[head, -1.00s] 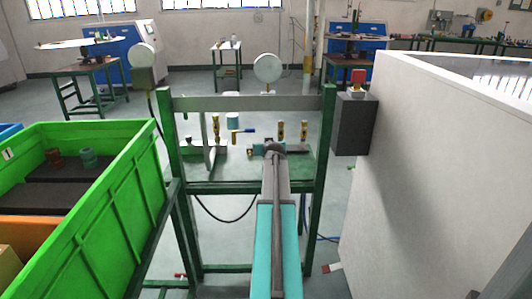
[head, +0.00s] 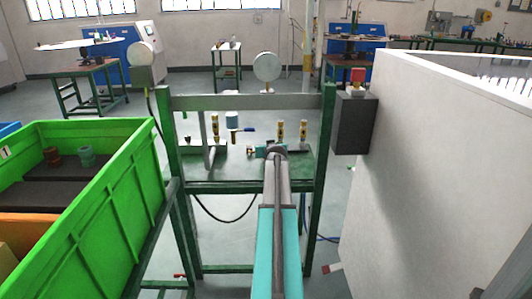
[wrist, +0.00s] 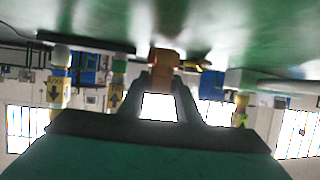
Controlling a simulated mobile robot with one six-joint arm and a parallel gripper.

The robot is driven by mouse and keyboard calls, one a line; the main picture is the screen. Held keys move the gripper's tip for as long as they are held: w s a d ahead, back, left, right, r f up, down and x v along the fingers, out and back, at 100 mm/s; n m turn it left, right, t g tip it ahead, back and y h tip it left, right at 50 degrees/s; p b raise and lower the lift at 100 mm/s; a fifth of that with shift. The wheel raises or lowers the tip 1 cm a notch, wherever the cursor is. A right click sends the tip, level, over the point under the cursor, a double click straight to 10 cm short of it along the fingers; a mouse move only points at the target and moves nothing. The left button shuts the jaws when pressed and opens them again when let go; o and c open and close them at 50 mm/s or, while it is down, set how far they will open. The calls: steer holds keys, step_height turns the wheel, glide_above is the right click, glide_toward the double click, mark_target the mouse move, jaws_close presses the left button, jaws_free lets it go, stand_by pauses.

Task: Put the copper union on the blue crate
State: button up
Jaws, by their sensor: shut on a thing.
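My gripper (wrist: 163,76) is shut on the copper union (wrist: 164,57), which shows as an orange-brown fitting between the fingertips in the wrist view. In the head view my gripper (head: 265,151) is at the green-framed bench, and the union is too small there to tell surely. The wrist picture appears upside down, with the shiny green bench surface close to the union; I cannot tell whether they touch. The blue crate (head: 8,130) shows only as a blue edge at the far left of the head view, mostly cut off by the frame and hidden by the green crate.
The green crate (head: 112,205) stands left of the bench (head: 225,187), with a red-brown and a green fitting inside. Brass valves (head: 215,128) stand on the bench near my gripper. A crossbar (head: 235,103) spans above. A white wall (head: 430,150) is at right.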

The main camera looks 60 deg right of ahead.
steer(key=shift+f, duration=0.5)
steer(key=shift+f, duration=0.2)
steer(key=o, duration=1.1)
steer(key=shift+r, duration=0.2)
steer(key=shift+a+r, duration=0.1)
steer(key=shift+a, duration=0.05)
steer(key=shift+p+v, duration=0.75)
steer(key=shift+v, duration=5.15)
